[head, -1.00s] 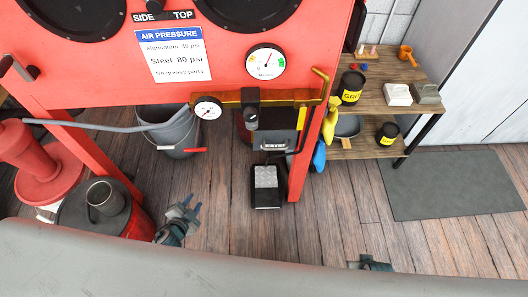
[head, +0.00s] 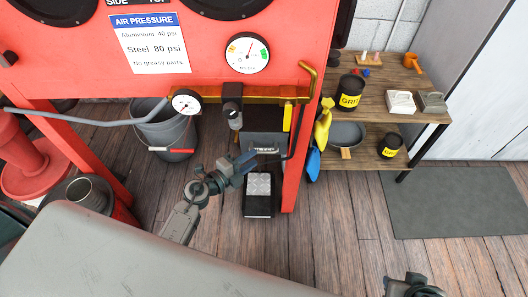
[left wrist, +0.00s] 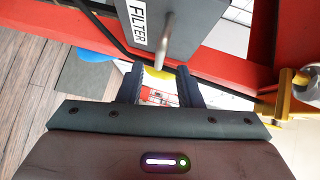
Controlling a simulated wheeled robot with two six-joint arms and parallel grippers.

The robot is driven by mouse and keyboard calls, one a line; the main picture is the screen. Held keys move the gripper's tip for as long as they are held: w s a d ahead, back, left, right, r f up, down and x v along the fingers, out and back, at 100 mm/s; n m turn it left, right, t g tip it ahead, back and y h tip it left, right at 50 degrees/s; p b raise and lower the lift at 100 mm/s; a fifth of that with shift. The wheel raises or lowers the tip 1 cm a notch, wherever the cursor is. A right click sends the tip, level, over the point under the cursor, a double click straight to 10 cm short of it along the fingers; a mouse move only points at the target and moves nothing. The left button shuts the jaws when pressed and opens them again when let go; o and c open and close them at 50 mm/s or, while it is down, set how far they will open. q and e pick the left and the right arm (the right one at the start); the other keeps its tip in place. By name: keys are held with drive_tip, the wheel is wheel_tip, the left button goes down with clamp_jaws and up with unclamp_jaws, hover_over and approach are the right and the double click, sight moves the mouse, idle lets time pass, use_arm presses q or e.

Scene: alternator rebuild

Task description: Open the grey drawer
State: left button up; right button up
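The grey drawer (head: 264,141) is a small dark grey box front with a white label, low under the red cabinet. In the left wrist view the drawer (left wrist: 188,14) shows a label reading FILTER and a light metal piece sticking out below it. My left gripper (head: 248,158) is at the drawer's front, just left of and below the label. In the left wrist view the left gripper (left wrist: 160,82) has its fingers apart, with the metal piece's end near their tips. I cannot tell if they touch. My right gripper (head: 412,284) is at the bottom edge, its fingers unclear.
A red cabinet leg (head: 299,160) stands right of the drawer. A black pedal (head: 258,194) is on the floor below. A grey bucket (head: 166,130) stands left. A wooden shelf (head: 385,116) with pots is at right. The floor between is free.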

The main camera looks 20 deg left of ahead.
sight(262, 152)
use_arm(q)
drive_tip(key=x, duration=0.5)
drive_tip(key=shift+w+d, duration=0.2)
drive_tip(key=shift+w, duration=0.1)
clamp_jaws()
